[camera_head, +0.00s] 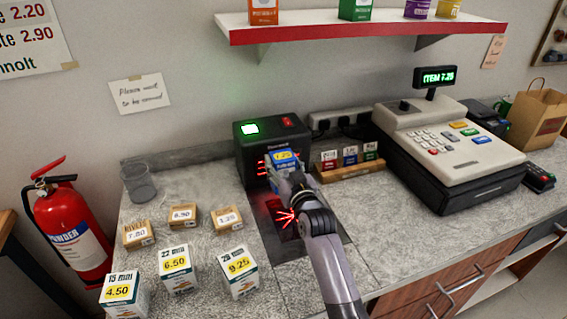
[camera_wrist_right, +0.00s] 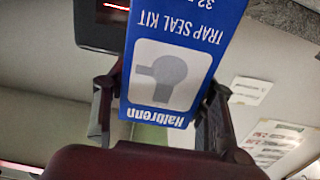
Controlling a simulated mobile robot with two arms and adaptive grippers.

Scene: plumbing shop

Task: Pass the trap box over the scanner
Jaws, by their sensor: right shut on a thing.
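My right gripper (camera_head: 288,180) is shut on the trap box (camera_head: 284,157), a blue and white box with a yellow price label. In the right wrist view the trap box (camera_wrist_right: 172,62) sits between the fingers, its lettering "TRAP SEAL KIT" upside down. The black scanner (camera_head: 262,141) stands on the counter with a green lit screen and red lights on its front. The box is held close in front of the scanner's face; I cannot tell whether they touch. Red beams fall on the dark plate below and on my arm. The left gripper is not in view.
A till (camera_head: 450,150) reading "ITEM 7.25" stands at the right. A wooden card holder (camera_head: 348,170) is right of the scanner. A shelf (camera_head: 360,27) hangs above.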

